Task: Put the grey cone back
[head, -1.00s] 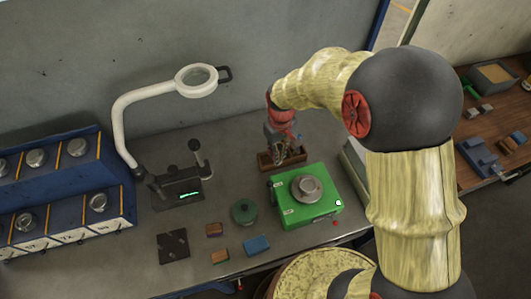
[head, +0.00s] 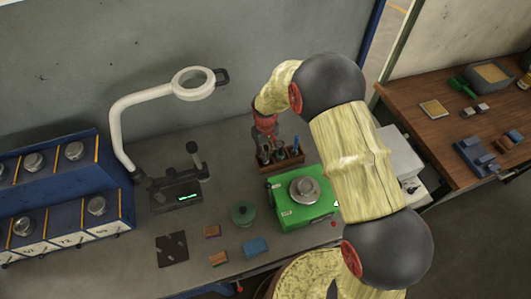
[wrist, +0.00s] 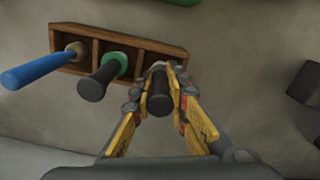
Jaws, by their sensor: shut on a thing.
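A small wooden rack (head: 284,168) with three compartments stands on the bench behind the green device; it also shows in the wrist view (wrist: 90,68). A blue-handled tool (wrist: 35,72) stands in its left compartment. A black-handled tool with a green collar (wrist: 100,82) stands in the middle one. My gripper (wrist: 160,82) is shut on a black handle (wrist: 159,104) at the right compartment. A pale grey part, likely the grey cone (wrist: 157,67), shows beyond the handle between the fingers. Its lower end is hidden, so I cannot tell whether it rests on the rack floor.
A green device (head: 300,210) with a round metal top stands close in front of the rack. A green round pot (head: 243,213) and several small blocks lie left of it. A magnifier lamp (head: 125,115) stands left, and a blue bin unit (head: 60,215) is at far left.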

